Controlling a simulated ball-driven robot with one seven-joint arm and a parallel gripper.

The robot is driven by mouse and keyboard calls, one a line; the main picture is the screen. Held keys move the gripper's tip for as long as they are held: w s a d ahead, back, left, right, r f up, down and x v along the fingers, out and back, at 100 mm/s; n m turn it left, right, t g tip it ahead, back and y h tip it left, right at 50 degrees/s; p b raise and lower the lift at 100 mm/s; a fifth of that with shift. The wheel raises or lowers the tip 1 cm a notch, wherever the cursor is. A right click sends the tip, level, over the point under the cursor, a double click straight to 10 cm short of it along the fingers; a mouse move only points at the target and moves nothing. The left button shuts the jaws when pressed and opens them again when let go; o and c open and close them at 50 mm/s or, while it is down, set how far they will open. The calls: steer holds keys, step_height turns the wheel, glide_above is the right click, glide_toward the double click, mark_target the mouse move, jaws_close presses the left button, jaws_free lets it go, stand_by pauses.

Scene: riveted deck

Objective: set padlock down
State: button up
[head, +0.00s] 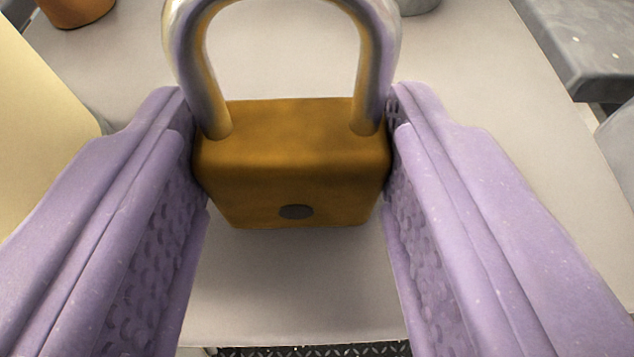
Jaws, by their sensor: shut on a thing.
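The padlock (293,170) has a brass body with a dark round keyhole and a silver shackle that points away from me. My gripper (292,140) has two purple fingers with textured inner pads. They are shut on the padlock, one on each side of its body. The padlock is over a pale grey tabletop (290,295). I cannot tell whether its underside touches the surface.
A cream-coloured object (35,130) stands close on the left. A brown pot-like thing (75,10) is at the far left, and a grey round object (418,5) is at the top. A dark grey slab (585,40) is at the upper right. Dark tread-plate floor (315,350) shows beyond the near edge.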

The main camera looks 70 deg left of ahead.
steer(key=shift+r, duration=0.1)
steer(key=o, duration=1.1)
steer(key=shift+r, duration=0.1)
steer(key=p+v, duration=0.5)
steer(key=v, duration=0.7)
